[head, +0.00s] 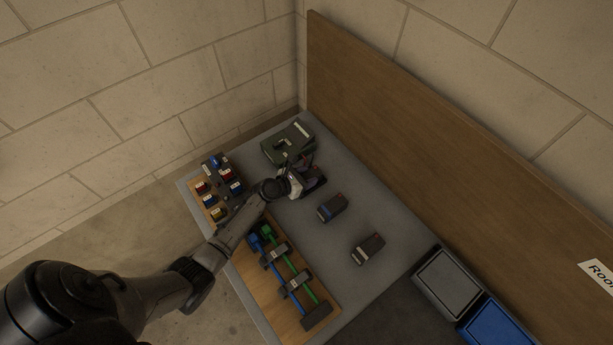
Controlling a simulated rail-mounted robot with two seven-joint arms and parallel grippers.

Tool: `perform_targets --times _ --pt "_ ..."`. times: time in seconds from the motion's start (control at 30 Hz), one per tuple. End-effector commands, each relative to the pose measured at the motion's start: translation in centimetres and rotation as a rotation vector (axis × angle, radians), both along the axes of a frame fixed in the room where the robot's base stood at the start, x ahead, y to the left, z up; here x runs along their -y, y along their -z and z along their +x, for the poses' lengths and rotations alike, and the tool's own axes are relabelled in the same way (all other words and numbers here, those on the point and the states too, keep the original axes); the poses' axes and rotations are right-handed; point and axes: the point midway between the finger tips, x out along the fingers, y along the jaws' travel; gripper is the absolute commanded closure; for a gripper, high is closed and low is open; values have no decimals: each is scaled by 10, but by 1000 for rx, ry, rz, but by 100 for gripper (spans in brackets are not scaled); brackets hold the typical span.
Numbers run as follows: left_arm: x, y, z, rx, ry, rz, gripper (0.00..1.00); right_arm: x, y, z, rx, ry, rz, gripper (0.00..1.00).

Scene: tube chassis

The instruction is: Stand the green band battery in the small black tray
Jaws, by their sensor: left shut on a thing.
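My left gripper (306,181) is shut on a small dark object that is mostly hidden by the fingers. No green band shows on it, so I cannot tell whether it is the green band battery. The gripper is low over the grey table, just in front of a green case. A dark block with a red patch (320,182) shows beside the fingers. A dark holder with several red, blue and yellow marked pieces (228,187) lies at the table's left. I cannot tell which dark thing is the small black tray. My right gripper is not in view.
The green case (287,142) stands in the back corner. Two dark blocks (331,207) (368,249) lie on the grey table. Blue- and green-handled tools (290,275) lie on a wooden board. Grey (450,283) and blue (492,325) bins stand at lower right. A wooden panel edges the back.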

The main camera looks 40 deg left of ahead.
Motion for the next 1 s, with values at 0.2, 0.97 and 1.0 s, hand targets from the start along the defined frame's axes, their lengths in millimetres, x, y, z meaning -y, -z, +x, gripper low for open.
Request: perform_targets --times 0.2,0.97,1.0 --pt "0 0 1 3 -1 0 43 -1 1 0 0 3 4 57" --pt "-8 -15 -36 -1 0 0 43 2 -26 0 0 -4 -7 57" --pt "-8 -17 -38 -1 0 0 43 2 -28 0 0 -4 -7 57"
